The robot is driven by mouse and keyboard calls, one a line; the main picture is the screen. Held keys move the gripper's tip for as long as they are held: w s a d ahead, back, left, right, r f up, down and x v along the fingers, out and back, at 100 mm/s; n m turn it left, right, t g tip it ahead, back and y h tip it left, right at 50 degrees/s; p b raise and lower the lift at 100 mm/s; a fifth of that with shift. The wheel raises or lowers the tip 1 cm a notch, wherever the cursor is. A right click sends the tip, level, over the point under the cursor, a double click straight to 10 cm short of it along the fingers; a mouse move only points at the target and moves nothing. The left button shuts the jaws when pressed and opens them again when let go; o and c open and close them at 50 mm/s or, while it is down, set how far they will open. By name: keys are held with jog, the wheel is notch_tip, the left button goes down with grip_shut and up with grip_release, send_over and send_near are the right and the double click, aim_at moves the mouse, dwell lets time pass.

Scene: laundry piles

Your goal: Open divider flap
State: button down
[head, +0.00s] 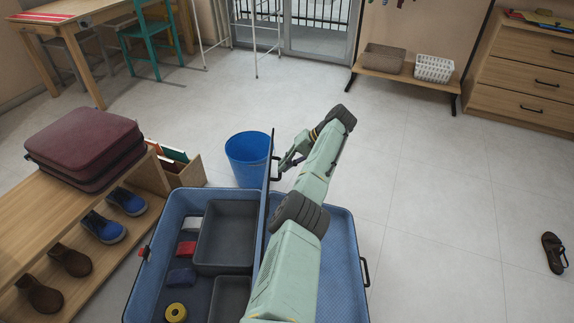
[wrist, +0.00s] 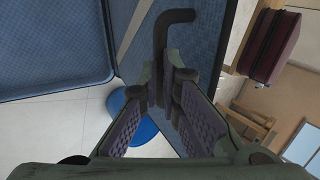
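An open blue suitcase (head: 141,276) lies in the lower middle of the head view. The divider flap (head: 268,205) stands upright, nearly edge-on, between its packed half and the empty half at right. A black handle (head: 275,159) sits near the flap's upper end. In the wrist view the flap (wrist: 209,48) is a dark blue panel, with the bent black handle (wrist: 160,45) reaching down to my fingers. My gripper (head: 284,161) is at the handle; in the wrist view its fingertips (wrist: 173,68) are close together beside the bar. Whether they clamp it is unclear.
A blue bucket (head: 247,158) stands just behind the suitcase. A wooden bench (head: 60,192) with shoes and a maroon case (head: 85,142) is at left. Grey trays (head: 226,235) lie in the suitcase's left half. The floor at right is mostly clear, apart from a sandal (head: 554,252).

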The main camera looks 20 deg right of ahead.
jog(key=shift+s+a+f, duration=0.1)
jog(key=shift+s+f, duration=0.1)
jog(key=shift+f, duration=0.95)
jog(key=c, duration=1.9)
grip_release()
jog(key=shift+f, duration=0.1)
jog(key=shift+o, duration=1.2)
jog(key=v, duration=1.3)
jog(key=shift+w, duration=0.3)
